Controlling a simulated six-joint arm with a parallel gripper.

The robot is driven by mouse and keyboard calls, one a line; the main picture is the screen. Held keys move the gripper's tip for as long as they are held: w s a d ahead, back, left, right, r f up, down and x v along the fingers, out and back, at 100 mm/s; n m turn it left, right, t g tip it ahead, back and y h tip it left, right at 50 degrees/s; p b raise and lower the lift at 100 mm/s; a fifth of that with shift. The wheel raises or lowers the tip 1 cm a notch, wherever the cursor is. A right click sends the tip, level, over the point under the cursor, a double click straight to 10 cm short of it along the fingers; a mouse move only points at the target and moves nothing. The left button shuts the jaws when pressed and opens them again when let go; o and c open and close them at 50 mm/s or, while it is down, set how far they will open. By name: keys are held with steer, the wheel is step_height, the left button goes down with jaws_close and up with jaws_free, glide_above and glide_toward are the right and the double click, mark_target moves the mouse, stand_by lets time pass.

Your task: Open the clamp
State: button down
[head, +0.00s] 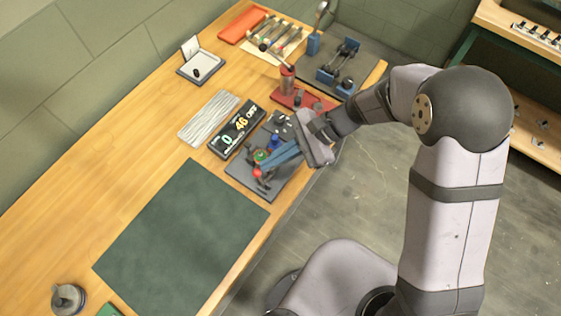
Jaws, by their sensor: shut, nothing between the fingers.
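My gripper (266,163) reaches in from the right over a dark base plate (243,169) near the front edge of the bench. Its blue-grey fingers are shut with nothing between them. A small red-ended part (257,173), which looks like the clamp's handle, is at the fingertips. I cannot tell whether they touch it. A green part (261,155) and a blue part (275,142) stand on the same plate just behind the fingers. The fingers and wrist hide much of the plate, and I cannot tell the clamp's position clearly.
A black display box (236,130) and a ribbed grey block (208,118) lie left of the plate. A red base with a cylinder (287,80) stands behind. A dark green mat (180,240) lies bare in front. A grey round object (68,299) is at lower left.

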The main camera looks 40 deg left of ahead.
steer(key=shift+a, duration=0.5)
steer(key=shift+r, duration=0.2)
steer(key=shift+d+r+p, duration=0.1)
steer(key=shift+r+p, duration=0.55)
steer(key=shift+p, duration=0.05)
steer(key=shift+w, duration=0.1)
steer(key=w+d+r+b, duration=0.2)
steer(key=w+d+r, duration=0.1)
steer(key=w+r, duration=0.5)
steer(key=shift+w+d+r, duration=0.35)
steer(key=shift+w, duration=0.05)
